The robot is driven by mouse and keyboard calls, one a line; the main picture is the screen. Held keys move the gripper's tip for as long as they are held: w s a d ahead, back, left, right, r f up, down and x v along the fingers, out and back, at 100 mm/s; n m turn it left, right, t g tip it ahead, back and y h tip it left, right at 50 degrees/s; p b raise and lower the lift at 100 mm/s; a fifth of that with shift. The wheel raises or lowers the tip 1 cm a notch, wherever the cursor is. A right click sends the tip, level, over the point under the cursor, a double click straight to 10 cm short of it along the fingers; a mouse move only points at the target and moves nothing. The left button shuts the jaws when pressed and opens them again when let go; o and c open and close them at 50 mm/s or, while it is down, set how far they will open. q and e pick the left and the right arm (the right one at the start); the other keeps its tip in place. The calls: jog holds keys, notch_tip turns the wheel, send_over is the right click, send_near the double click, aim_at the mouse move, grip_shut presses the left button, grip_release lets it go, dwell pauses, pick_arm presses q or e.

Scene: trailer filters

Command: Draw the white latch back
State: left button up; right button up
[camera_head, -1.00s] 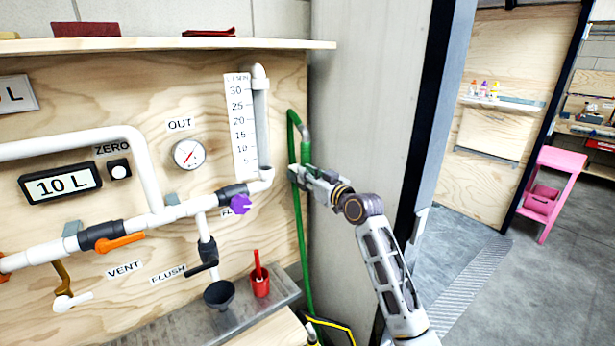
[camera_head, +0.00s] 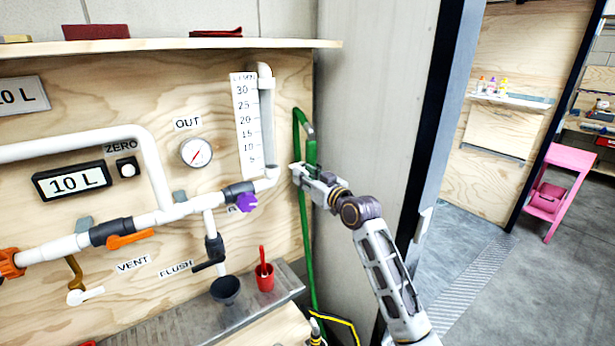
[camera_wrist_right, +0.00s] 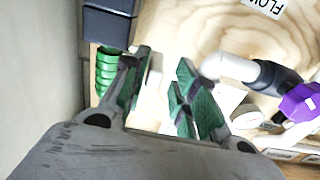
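My right gripper (camera_head: 301,175) is at the corner of the plywood panel, in front of the green hose (camera_head: 304,225) and just right of the clear flow tube's lower end. In the right wrist view the gripper (camera_wrist_right: 163,62) is open, its green-padded fingers apart, with pale panel and a whitish patch between them. I cannot tell if that patch is the white latch. A small white lever (camera_head: 88,295) sits on a brass fitting at lower left in the head view, and I cannot tell if it is the latch. My left gripper is not in view.
A purple knob (camera_head: 247,202) and white pipes (camera_head: 155,165) lie left of the gripper. A dark block (camera_wrist_right: 108,25) and green coil (camera_wrist_right: 106,70) are close beside one finger. Below are a grey ledge (camera_head: 185,318) and a red cup (camera_head: 264,277). The doorway is right.

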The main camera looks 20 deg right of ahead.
jog(key=shift+d, duration=0.1)
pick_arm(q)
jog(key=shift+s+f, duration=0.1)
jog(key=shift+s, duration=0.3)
pick_arm(e)
jog(key=shift+v, duration=5.95)
